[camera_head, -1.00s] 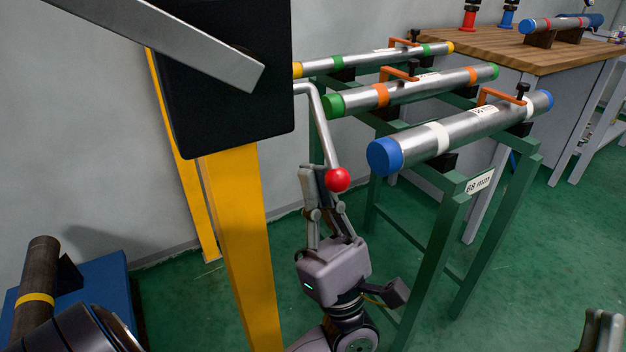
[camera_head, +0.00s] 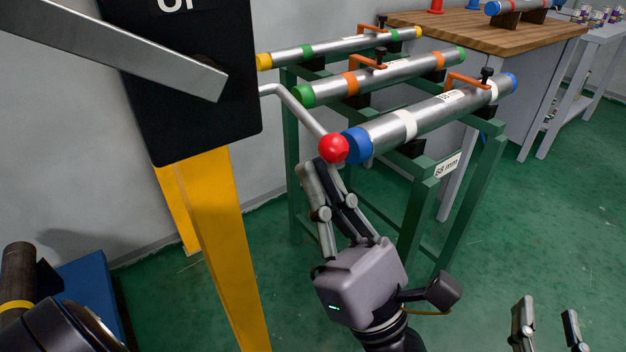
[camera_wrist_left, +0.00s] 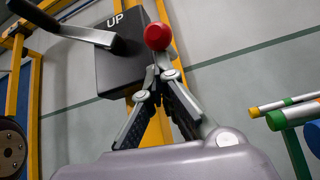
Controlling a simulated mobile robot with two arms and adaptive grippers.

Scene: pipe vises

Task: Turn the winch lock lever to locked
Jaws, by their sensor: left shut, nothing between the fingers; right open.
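The winch lock lever (camera_head: 298,108) is a bent metal rod with a red ball knob (camera_head: 333,148). It comes out from behind the right side of the black winch box (camera_head: 190,95) and slants down to the right. My left gripper (camera_head: 326,170) is shut and empty, its fingertips right under the knob; they look to be touching it. In the left wrist view the red knob (camera_wrist_left: 158,37) sits just above the closed fingertips (camera_wrist_left: 157,76). The rod is mostly hidden there. My right gripper (camera_head: 545,322) is open and empty at the bottom right, over the floor.
A grey crank bar (camera_head: 120,50) crosses the box front, above a yellow post (camera_head: 215,240). A green rack (camera_head: 430,205) holds several pipes; the blue-capped pipe (camera_head: 400,125) end appears directly beside the knob in the picture. A wooden-topped bench (camera_head: 480,38) stands behind. Green floor lies clear at right.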

